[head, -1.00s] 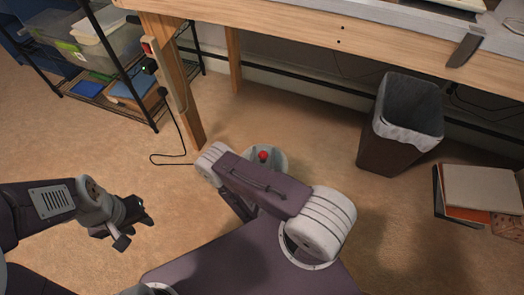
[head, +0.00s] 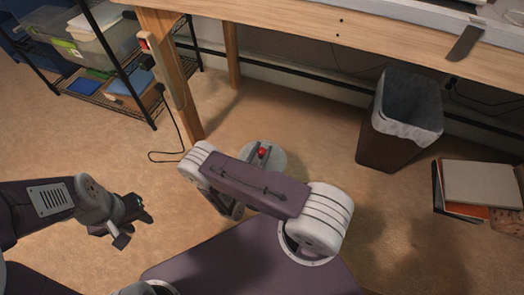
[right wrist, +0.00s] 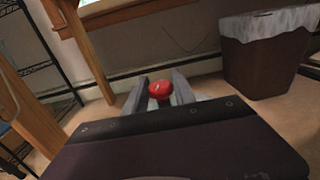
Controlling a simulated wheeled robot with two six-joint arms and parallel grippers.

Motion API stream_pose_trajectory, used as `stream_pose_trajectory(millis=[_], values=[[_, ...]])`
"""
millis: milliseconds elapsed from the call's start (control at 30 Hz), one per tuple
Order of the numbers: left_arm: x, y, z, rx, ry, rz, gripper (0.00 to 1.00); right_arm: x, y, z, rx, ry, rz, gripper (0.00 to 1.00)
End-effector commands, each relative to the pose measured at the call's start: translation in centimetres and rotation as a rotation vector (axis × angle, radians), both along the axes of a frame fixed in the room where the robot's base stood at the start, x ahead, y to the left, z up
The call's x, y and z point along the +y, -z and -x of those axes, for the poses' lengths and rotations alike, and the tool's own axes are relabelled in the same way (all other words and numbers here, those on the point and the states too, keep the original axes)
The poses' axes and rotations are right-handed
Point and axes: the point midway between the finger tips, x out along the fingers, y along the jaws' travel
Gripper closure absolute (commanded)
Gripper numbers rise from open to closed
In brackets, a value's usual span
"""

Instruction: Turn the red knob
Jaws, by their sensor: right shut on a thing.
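The red knob (head: 262,152) sits on top of a round light grey base (head: 277,163) on the floor, partly hidden by my right arm in the head view. In the right wrist view the knob (right wrist: 160,90) stands between the two grey fingers of my right gripper (right wrist: 158,97). The gripper is shut on the knob, with a finger on each side. In the head view my right gripper (head: 261,154) also shows at the knob, just past the arm link. My left gripper (head: 133,218) is at the left, away from the knob; its jaw gap is not clear.
A wooden workbench (head: 300,30) runs along the back, its leg left of the knob. A dark bin (head: 400,120) with a liner stands at right, near stacked folders and boxes (head: 482,190). A wire shelf (head: 110,60) stands at back left. A black cable (head: 165,155) lies on the floor.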

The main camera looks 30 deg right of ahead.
Motion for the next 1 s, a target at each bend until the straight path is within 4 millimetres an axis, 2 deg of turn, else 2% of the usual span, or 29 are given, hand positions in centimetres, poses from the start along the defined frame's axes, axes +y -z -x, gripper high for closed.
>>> stream_pose_trajectory(millis=[600, 1000], values=[[0.0, 5.6, 0.0, 0.000, 0.000, 0.000, 0.64, 0.0, 0.5, 0.0, -0.002, 0.554, -0.003, 1.00], [0.0, 5.5, 0.0, 0.000, 0.000, 0.000, 0.64, -0.1, 0.0, 0.1, 0.001, 0.580, 0.002, 1.00]])
